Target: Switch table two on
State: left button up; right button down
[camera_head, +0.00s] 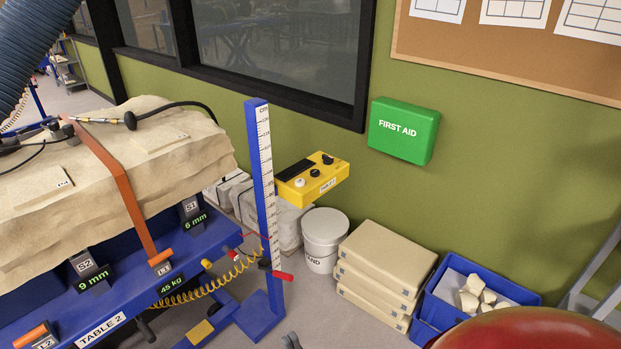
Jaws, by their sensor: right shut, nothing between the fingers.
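Table two (101,329) is a blue steel frame at the left, labelled "TABLE 2", with a big pale fossil block (150,150) strapped on it. A yellow control box (325,184) sits beside the blue upright post (262,165) with the scale. It has a white round knob or button (299,182), black knobs (327,159) and a dark panel (296,169). Its small label is hard to read, and I cannot tell whether it is on. The grey tip of my right gripper (291,341) shows at the bottom edge, shut and empty, well below the box. My left gripper is out of view.
A white lidded bucket (324,228), stacked tan slabs (378,268) and a blue crate (435,301) with pale blocks stand along the green wall. A yellow coiled hose (215,285) hangs by the table. A green first aid box (402,131) is on the wall.

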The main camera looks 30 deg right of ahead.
aim_at(327, 160)
jog(key=i+l, duration=0.2)
jog(key=l, duration=0.25)
jog(key=i+l, duration=0.15)
jog(key=l, duration=0.3)
jog(key=i+l+z, duration=0.1)
jog(key=l, duration=0.35)
jog(key=i+l, duration=0.3)
jog(key=i+l+z, duration=0.1)
jog(key=l, duration=0.45)
jog(key=i+l, duration=0.55)
jog(key=l, duration=0.25)
jog(key=k+l+z, duration=0.05)
